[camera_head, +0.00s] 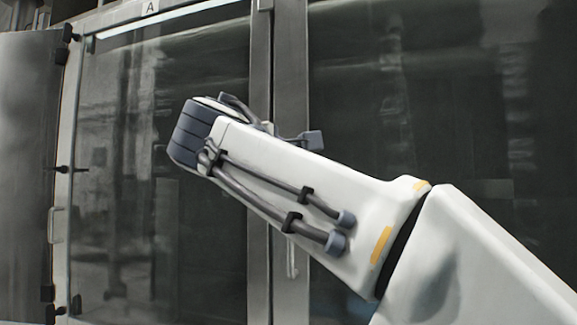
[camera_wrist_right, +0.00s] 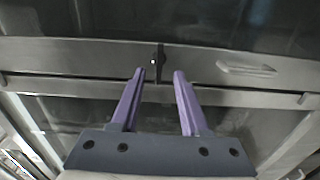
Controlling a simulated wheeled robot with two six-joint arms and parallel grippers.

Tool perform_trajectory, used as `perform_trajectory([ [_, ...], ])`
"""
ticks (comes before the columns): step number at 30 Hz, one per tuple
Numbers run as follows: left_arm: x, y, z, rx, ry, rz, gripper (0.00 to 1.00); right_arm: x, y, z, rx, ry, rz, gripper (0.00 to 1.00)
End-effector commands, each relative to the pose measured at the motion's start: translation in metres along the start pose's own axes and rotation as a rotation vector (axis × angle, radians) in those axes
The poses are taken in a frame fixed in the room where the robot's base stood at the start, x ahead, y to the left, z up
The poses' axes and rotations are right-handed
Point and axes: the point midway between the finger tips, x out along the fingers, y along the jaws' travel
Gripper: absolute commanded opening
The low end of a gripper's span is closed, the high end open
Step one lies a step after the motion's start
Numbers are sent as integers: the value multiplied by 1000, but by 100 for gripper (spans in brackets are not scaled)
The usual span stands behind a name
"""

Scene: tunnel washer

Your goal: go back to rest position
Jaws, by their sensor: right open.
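My right arm (camera_head: 300,185) comes in from the right in the head view and reaches up and left in front of the glass doors. Its wrist hides its gripper there. In the right wrist view my right gripper (camera_wrist_right: 159,76) has its two purple fingers apart, with nothing held. A small black latch (camera_wrist_right: 160,60) on the metal door frame shows between and just beyond the fingertips. I cannot tell whether a finger touches it. My left gripper is not in view.
A glass door (camera_head: 120,190) marked A fills the left, and another dark glass door (camera_head: 440,90) the right, with a metal post (camera_head: 291,80) between them. A dark panel (camera_head: 28,170) stands at far left. A pale handle (camera_wrist_right: 246,68) is right of the latch in the wrist view.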

Motion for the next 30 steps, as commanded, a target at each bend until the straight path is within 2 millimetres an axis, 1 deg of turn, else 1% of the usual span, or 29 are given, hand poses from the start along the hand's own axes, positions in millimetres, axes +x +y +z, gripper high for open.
perform_trajectory([
  [14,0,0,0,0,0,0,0,-1,0,0,0,0,0,45],
  [17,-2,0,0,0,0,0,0,0,-8,-2,-1,11,-25,45],
  [18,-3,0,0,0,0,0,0,0,-16,-4,-2,22,-51,45],
  [20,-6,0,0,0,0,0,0,1,-38,-8,-5,46,-115,45],
  [23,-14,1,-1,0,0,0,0,-3,-95,-12,3,92,-285,45],
  [24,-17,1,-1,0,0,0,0,-8,-123,-11,12,107,-370,45],
  [26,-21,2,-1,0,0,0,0,-20,-167,-7,33,117,-503,45],
  [27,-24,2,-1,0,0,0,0,-30,-196,-2,51,117,-592,45],
  [29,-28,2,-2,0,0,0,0,-48,-237,8,84,106,-723,45],
  [30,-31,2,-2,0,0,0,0,-62,-264,17,108,90,-809,45],
])
